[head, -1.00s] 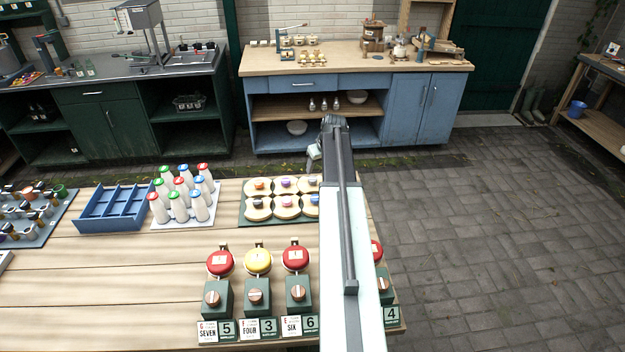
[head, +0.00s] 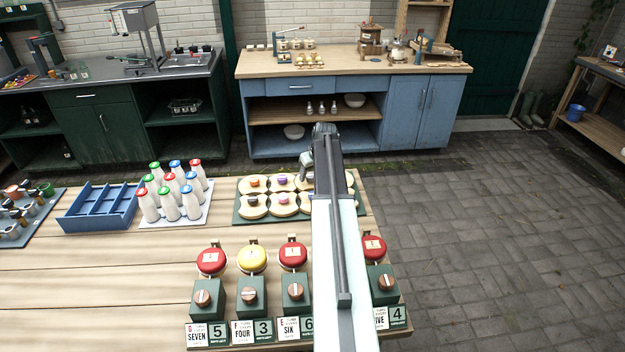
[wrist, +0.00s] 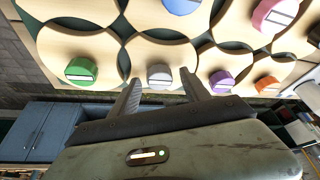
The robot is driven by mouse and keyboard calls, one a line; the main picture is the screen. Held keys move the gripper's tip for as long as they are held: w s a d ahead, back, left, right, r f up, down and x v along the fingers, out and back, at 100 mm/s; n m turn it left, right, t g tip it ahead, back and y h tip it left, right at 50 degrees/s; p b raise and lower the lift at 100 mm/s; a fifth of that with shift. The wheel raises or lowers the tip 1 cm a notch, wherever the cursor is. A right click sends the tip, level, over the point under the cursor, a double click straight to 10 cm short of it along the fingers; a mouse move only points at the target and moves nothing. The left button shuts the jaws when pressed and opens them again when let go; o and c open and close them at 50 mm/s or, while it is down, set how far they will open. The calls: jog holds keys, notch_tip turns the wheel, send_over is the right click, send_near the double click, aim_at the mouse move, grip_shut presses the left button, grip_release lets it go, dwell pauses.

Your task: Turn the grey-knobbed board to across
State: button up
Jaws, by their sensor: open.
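The grey-knobbed board shows in the wrist view as a pale round wooden board with a grey knob (wrist: 160,76) carrying a white bar. The bar lies nearly level in that picture. My gripper (wrist: 160,90) is open, its two fingers on either side of the grey knob in that picture. I cannot tell whether they touch it. In the head view my arm hides the grey-knobbed board, and my gripper (head: 307,165) shows at the arm's far end, over the right part of the board group.
Neighbouring boards have a green knob (wrist: 81,71), a purple knob (wrist: 221,82) and an orange knob (wrist: 267,85). The boards lie on a green mat (head: 237,217). White bottles (head: 170,200) and a blue crate (head: 97,222) stand left; knobbed green boxes (head: 251,297) stand in front.

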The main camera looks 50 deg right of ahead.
jog(key=shift+r, duration=0.1)
grip_shut()
jog(key=shift+d, duration=0.1)
